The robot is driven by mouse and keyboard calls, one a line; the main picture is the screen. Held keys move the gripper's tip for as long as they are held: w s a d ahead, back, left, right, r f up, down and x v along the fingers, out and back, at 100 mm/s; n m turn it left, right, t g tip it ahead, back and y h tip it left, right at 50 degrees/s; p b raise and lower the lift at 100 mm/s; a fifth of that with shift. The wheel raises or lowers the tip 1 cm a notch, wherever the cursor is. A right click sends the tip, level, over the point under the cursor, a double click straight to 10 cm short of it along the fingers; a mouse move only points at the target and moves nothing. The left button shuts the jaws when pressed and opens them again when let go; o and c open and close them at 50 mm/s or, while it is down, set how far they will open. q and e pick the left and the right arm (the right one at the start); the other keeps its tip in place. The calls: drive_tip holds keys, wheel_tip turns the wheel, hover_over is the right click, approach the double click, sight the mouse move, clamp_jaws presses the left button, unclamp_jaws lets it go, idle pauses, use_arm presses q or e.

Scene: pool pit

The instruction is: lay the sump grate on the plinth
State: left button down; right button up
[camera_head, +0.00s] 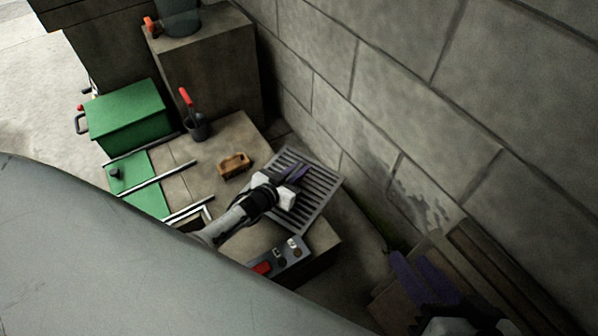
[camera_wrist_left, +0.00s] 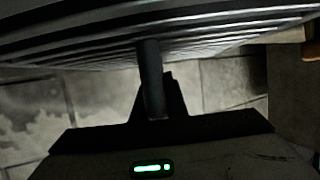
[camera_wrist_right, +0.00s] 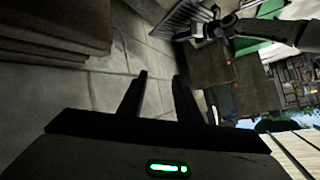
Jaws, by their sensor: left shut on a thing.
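The sump grate (camera_head: 318,196) is a grey slatted metal square over the right end of a tan-topped stone block (camera_head: 232,130). It also fills the top of the left wrist view (camera_wrist_left: 220,32), seen almost edge-on. My left gripper (camera_head: 292,174) is shut on the grate. I cannot tell whether the grate touches the stone below. A taller stone block (camera_head: 215,70) stands behind; I cannot tell which block is the plinth. My right gripper (camera_head: 425,278) is open and empty at lower right, apart from the grate; its spread fingers show in the right wrist view (camera_wrist_right: 160,95).
A wooden brush (camera_head: 235,164), a dark cup with a red-handled tool (camera_head: 197,127) and a switch box (camera_head: 287,258) lie near the grate. A green toolbox (camera_head: 128,115) is at left. A stone wall (camera_head: 400,90) closes the right side. Boards (camera_head: 480,265) lean at lower right.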

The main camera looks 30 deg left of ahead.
sight(290, 176)
use_arm(q)
drive_tip(key=shift+w+r, duration=0.1)
drive_tip(key=shift+w, duration=0.05)
drive_tip(key=c, duration=1.8)
unclamp_jaws()
drive_tip(key=shift+o, duration=0.2)
